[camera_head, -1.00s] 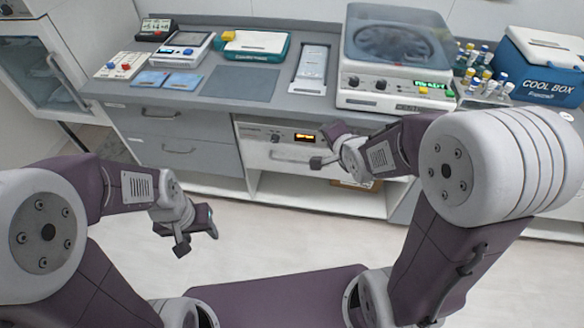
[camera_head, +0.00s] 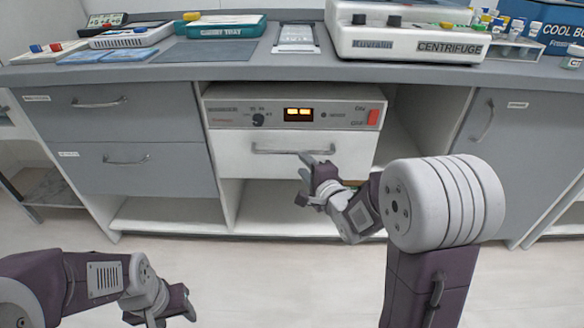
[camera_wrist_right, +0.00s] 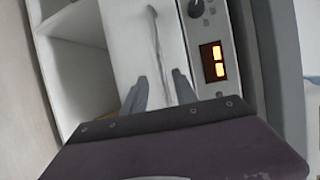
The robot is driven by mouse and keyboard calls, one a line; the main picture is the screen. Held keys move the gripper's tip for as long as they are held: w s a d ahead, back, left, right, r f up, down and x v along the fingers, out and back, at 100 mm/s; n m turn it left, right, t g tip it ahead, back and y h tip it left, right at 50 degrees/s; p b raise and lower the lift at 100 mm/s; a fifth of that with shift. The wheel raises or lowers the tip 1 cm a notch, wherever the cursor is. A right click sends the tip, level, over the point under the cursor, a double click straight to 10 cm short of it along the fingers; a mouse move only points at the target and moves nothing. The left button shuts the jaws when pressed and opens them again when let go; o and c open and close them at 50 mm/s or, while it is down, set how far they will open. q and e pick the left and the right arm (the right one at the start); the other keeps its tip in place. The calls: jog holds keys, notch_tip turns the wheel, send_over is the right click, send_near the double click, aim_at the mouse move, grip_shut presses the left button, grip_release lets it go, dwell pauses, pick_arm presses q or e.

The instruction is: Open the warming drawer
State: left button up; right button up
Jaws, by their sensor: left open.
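The warming drawer (camera_head: 235,164) is a white front under a grey control panel with a lit orange display. It looks shut. Its long bar handle (camera_head: 275,151) runs across the upper part of the front, and it also shows in the right wrist view (camera_wrist_right: 155,40). My right gripper (camera_head: 307,163) is in front of the drawer, just below the handle's right half. My left gripper (camera_head: 187,303) is open and empty, low at the left, away from the cabinets.
The control panel (camera_head: 345,114) has a knob and a red switch. Grey drawers (camera_head: 120,125) stand to the left and a grey door (camera_head: 510,150) to the right. A centrifuge (camera_head: 400,40) sits on the counter above. Open shelves lie below, and the floor in front is clear.

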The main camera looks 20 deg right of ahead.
aim_at(293, 153)
jog(key=b+x, duration=0.4)
jog(key=x, duration=0.5)
jog(key=shift+r, duration=0.1)
grip_shut()
dwell(1.1)
